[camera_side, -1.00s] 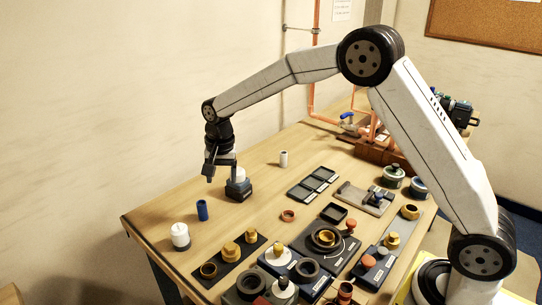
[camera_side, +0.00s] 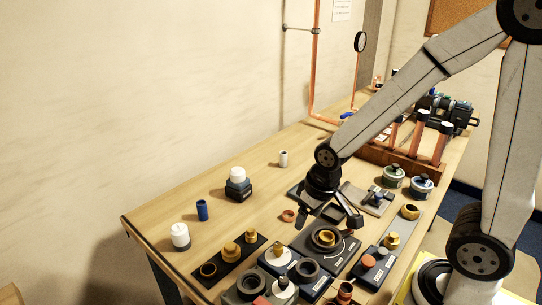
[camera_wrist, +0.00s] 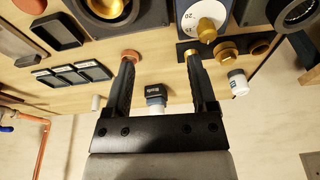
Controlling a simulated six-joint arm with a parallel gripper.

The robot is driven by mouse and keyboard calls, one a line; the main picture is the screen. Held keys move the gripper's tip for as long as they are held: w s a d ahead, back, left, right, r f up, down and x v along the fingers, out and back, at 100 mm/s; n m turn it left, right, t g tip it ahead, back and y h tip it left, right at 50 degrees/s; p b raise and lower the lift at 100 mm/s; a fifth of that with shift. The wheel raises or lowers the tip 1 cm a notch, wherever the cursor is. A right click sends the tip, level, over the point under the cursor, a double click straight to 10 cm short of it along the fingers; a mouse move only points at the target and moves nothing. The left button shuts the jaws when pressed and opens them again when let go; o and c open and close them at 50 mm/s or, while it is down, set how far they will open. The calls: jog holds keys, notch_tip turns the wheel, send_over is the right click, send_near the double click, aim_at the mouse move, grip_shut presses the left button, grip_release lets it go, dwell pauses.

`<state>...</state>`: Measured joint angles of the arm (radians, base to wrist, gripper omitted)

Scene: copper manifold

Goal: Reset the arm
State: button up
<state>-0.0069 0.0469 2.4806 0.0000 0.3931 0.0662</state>
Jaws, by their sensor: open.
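My gripper (camera_side: 325,215) hangs above the middle of the workbench (camera_side: 165,210), near the dark trays and fixtures. In the wrist view my gripper (camera_wrist: 161,62) has its two fingers spread apart with nothing held between them. The small dark block with a white top (camera_side: 237,184) stands on the bench well left of my gripper. It also shows beyond the fingers in the wrist view (camera_wrist: 155,93). A copper-coloured ring (camera_side: 289,215) lies just left of my gripper. My arm hides part of the dark trays.
Brass fittings (camera_side: 231,249) and dark round fixtures (camera_side: 325,240) crowd the front. Copper pipes (camera_side: 439,147) rise from a wooden rack at the back right. The bench's left middle is largely clear.

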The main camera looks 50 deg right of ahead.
jog(key=shift+s+d+f+n, duration=0.1)
jog(key=shift+s+f+n, duration=0.05)
jog(key=shift+s, duration=0.4)
jog(key=shift+s+f+n, duration=0.1)
jog(key=shift+s+n, duration=0.05)
jog(key=shift+s, duration=0.4)
dwell(0.4)
